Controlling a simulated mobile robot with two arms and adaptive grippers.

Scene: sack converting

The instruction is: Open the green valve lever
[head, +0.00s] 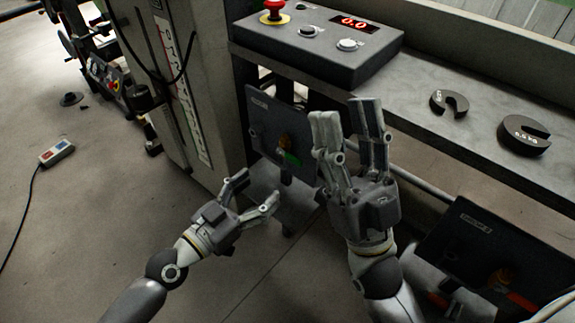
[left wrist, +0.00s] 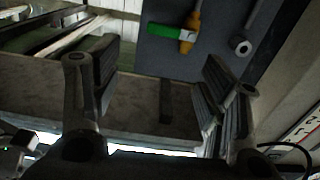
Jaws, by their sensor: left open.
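The green valve lever (head: 292,158) sits on a brass-coloured valve (head: 285,143) on a dark panel (head: 262,118) below the bench. In the left wrist view the green lever (left wrist: 165,31) points left from its valve (left wrist: 191,33), at the top and beyond my fingers. My left gripper (head: 258,188) is open and empty, below and left of the lever, apart from it; its fingers also show in the left wrist view (left wrist: 160,78). My right gripper (head: 346,115) is open and empty, its fingers pointing up just right of the lever panel, in front of the bench edge.
A control box (head: 325,50) with a red knob and a display reading 0.0 stands on the bench (head: 420,95). Two slotted weights (head: 523,135) lie there. A pendant (head: 57,152) lies on the floor at left.

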